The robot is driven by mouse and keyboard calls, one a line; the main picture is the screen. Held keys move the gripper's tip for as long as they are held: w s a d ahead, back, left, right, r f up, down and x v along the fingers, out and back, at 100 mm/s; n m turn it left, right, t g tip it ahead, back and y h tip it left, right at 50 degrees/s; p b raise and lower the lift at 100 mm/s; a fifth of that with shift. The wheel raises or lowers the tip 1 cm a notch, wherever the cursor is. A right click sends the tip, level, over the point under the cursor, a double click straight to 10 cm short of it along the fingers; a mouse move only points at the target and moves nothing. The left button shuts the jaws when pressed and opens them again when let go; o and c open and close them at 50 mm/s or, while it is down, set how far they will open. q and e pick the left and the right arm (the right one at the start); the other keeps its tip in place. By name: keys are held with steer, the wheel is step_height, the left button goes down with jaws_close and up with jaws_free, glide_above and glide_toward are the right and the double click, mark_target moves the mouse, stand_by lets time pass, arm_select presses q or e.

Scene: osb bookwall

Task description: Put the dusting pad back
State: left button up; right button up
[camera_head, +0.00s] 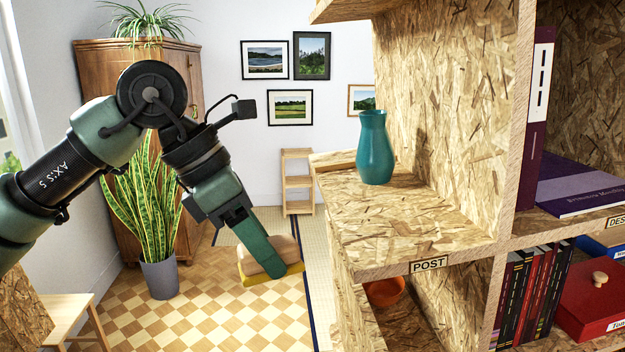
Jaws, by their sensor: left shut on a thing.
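The dusting pad (285,252) has a rounded beige top and a flat yellow underside. My left gripper (264,258) is shut on it and holds it in the air, left of the OSB shelf wall. One green finger lies across the front of the pad; the far side of the grip is hidden. My right gripper is not in view.
A teal vase (375,150) stands on the shelf board marked POST (400,222). An orange bowl (384,291) sits in the compartment below. Books (528,300) and a red box (597,300) fill the right compartments. A potted plant (160,276) stands at left on the checkered floor.

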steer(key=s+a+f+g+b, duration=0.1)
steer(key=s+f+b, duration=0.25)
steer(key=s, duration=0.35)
arm_select(q)
steer(key=s+a+f+m+g+y+b, duration=0.1)
steer(key=s+a+f+m+g+y, duration=0.1)
steer(key=s+a+f+m, duration=0.2)
steer(key=s+a+f+m+g+y+b, duration=0.1)
steer(key=s+a+f+m, duration=0.3)
steer(key=f+m, duration=0.7)
steer(key=s+a+f+m+g+y+b, duration=0.2)
steer(key=f+m, duration=0.5)
steer(key=f, duration=1.3)
steer(key=shift+s+a+m+g+y, duration=0.3)
steer(key=shift+s+a+g+y, duration=0.4)
steer(key=shift+s+a+y, duration=0.35)
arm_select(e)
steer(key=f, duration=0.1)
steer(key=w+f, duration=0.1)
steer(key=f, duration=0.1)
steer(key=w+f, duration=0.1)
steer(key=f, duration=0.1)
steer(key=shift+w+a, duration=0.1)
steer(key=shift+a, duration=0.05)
arm_select(q)
steer(key=shift+d+f, duration=0.15)
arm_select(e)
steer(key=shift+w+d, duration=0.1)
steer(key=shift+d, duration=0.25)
